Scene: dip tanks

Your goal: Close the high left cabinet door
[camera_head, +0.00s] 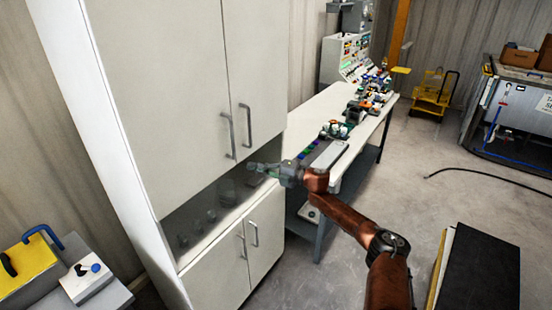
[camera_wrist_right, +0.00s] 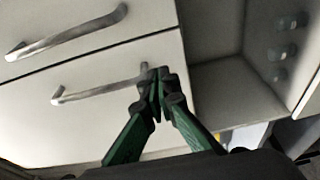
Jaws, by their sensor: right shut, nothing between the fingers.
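The tall white cabinet stands at the left in the head view. Its high left door (camera_head: 165,90) looks flush with the high right door (camera_head: 258,60), with only a thin seam between them. The left door's bar handle (camera_head: 228,137) and the right door's handle (camera_head: 247,126) hang side by side. My right gripper (camera_head: 252,166) is shut and empty, in front of the open shelf just below the doors. In the wrist view its fingertips (camera_wrist_right: 157,82) overlap the end of one handle (camera_wrist_right: 95,86); I cannot tell if they touch. My left gripper is out of view.
The open shelf (camera_head: 185,215) holds dim glassware. Lower doors (camera_head: 262,240) below look shut. A long workbench (camera_head: 310,110) with parts stands right of the cabinet. A black-topped box (camera_head: 480,265) is at the lower right, and a yellow case (camera_head: 28,262) at the lower left. Open floor lies between.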

